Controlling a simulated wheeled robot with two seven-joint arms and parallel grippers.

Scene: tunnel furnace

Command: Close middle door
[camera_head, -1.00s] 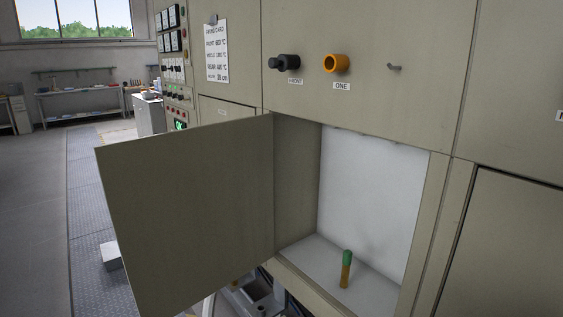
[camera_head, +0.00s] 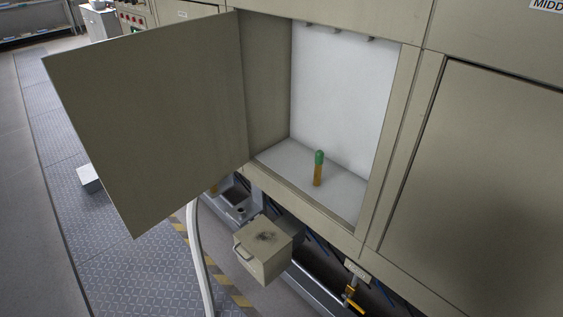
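A beige cabinet door (camera_head: 150,120) stands wide open on the left, swung out from the left side of an open compartment. The compartment has a white back wall (camera_head: 340,95), and a small green-and-amber cylinder (camera_head: 318,168) stands upright on its floor. To the right is another beige door panel (camera_head: 480,170), which looks shut, with a dark gap along its left edge. Neither of my grippers is in view.
Below the compartment, a beige box with a handle (camera_head: 265,252) sticks out, and a yellow valve (camera_head: 350,296) is at lower right. A white curved tube (camera_head: 200,255) rises from the bottom edge.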

